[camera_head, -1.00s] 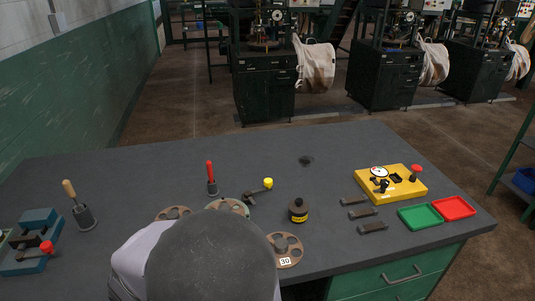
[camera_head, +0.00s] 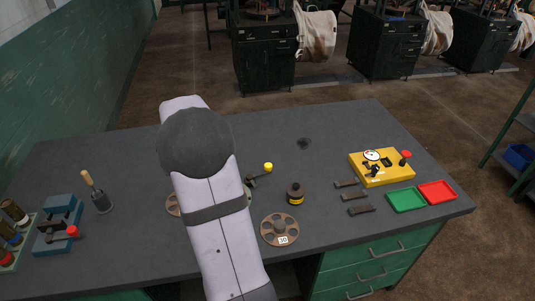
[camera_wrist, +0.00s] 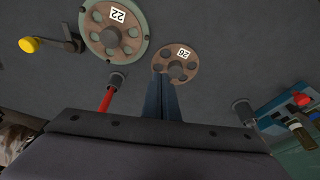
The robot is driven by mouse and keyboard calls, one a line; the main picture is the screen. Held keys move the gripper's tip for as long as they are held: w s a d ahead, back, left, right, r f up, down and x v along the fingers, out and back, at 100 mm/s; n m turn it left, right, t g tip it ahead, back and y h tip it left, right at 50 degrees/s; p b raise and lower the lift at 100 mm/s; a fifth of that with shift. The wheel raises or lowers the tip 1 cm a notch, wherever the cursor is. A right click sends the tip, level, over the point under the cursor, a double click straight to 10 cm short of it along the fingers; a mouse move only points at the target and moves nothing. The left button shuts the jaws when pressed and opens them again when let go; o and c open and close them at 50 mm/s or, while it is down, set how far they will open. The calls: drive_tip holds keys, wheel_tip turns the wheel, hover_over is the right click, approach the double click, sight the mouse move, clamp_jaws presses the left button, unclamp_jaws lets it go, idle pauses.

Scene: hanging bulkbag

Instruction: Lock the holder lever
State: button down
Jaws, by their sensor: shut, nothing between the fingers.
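A lever with a yellow knob (camera_head: 268,167) stands on the table just right of my arm in the head view. In the wrist view its yellow knob (camera_wrist: 29,45) is at the upper left, beside a round grey-green holder plate (camera_wrist: 141,47) carrying a brown disc marked 22 (camera_wrist: 96,22). My gripper (camera_wrist: 161,78) is shut and empty. Its tips overlap the edge of a smaller disc marked 26 (camera_wrist: 187,65) in the picture; I cannot tell how high they are above it. In the head view my arm hides the gripper and most of the plate.
A red-handled tool (camera_wrist: 107,98) stands in a holder left of my fingers. A blue fixture with a red knob (camera_head: 72,232) and a wooden-handled tool (camera_head: 94,190) are at left. A black-yellow weight (camera_head: 295,193) and a disc marked 30 (camera_head: 270,227) lie right of my arm.

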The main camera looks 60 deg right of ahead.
drive_tip(key=s+d+r+m, duration=0.2)
drive_tip(key=s+d, duration=0.1)
drive_tip(key=d, duration=1.1)
wheel_tip(320, 180, up, 2)
drive_tip(key=m+h+p, duration=0.1)
drive_tip(key=m, duration=0.1)
hover_over(260, 175)
drive_tip(key=d, duration=0.5)
drive_tip(key=shift+w+d+r, duration=0.1)
drive_tip(key=shift+d+r, duration=0.05)
drive_tip(key=p+x, duration=0.3)
drive_tip(key=x, duration=0.7)
drive_tip(key=shift+d, duration=0.1)
drive_tip(key=shift+s+a+r+p, duration=0.15)
drive_tip(key=shift+s+a+p, duration=0.7)
drive_tip(key=shift+s+a, duration=0.05)
drive_tip(key=shift+s+a+p, duration=0.35)
drive_tip(key=shift+s+a, duration=0.15)
drive_tip(key=shift+a, duration=0.1)
drive_tip(key=shift+m, duration=0.3)
